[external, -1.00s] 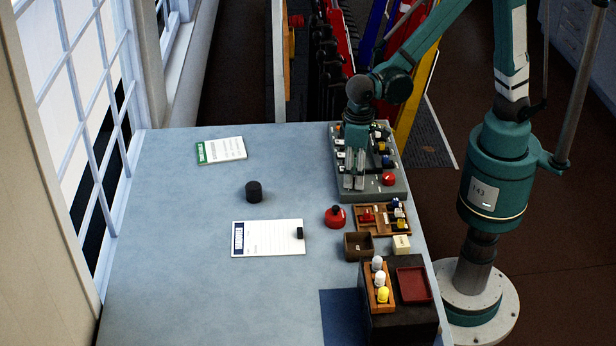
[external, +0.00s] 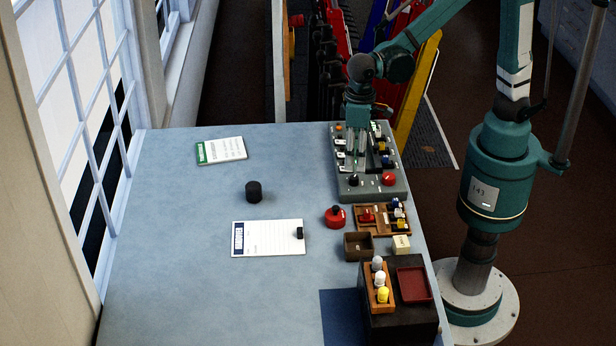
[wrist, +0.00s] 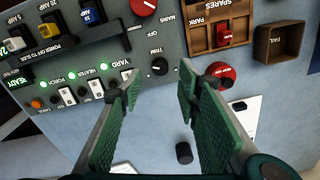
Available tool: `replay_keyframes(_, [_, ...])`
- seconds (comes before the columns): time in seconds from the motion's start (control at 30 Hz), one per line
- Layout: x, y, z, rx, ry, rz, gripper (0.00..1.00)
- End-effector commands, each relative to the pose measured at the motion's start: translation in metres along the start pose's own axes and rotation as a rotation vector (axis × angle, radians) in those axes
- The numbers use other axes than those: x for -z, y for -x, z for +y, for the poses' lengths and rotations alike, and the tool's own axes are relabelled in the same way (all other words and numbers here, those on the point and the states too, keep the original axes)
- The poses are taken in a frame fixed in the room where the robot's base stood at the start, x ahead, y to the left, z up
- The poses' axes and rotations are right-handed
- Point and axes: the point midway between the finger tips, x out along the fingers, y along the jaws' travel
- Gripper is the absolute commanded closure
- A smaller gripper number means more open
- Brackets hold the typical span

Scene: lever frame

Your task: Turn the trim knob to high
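The trim knob (wrist: 159,67) is a small black dial on the grey panel (wrist: 205,12), beside the word TRIM in the wrist view. It also shows in the external view (external: 353,180) near the panel's front edge. I cannot read its setting for certain. My gripper (wrist: 158,80) is open and empty, with the green-padded fingers spread on either side of the view. The knob shows beyond the gap between the fingertips, apart from them. In the external view my gripper (external: 357,148) is over the panel's middle, farther back than the knob.
A red MAINS knob (wrist: 143,6) is beside the trim knob. Switches with green lights, labelled PORCH, HEATER and YARD (wrist: 110,84), are near the left finger. A red button (wrist: 221,73), spares tray (wrist: 222,27) and brown box (wrist: 279,40) are close. The left table is mostly clear.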

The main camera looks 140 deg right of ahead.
Motion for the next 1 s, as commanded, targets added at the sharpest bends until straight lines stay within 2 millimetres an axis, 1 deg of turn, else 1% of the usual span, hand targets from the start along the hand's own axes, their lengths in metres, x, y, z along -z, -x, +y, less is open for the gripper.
replay_keyframes(0.03, [0.0,0.008,0.0,0.0,0.0,0.0,0.67])
replay_keyframes(0.2, [0.0,0.03,0.0,0.0,0.0,0.0,0.67])
replay_keyframes(0.4, [0.0,0.047,0.0,0.0,0.0,0.0,0.67])
replay_keyframes(0.6, [0.0,0.053,0.0,0.0,0.0,0.0,0.67])
replay_keyframes(1.0, [0.0,0.053,0.0,0.0,0.0,0.0,0.67])
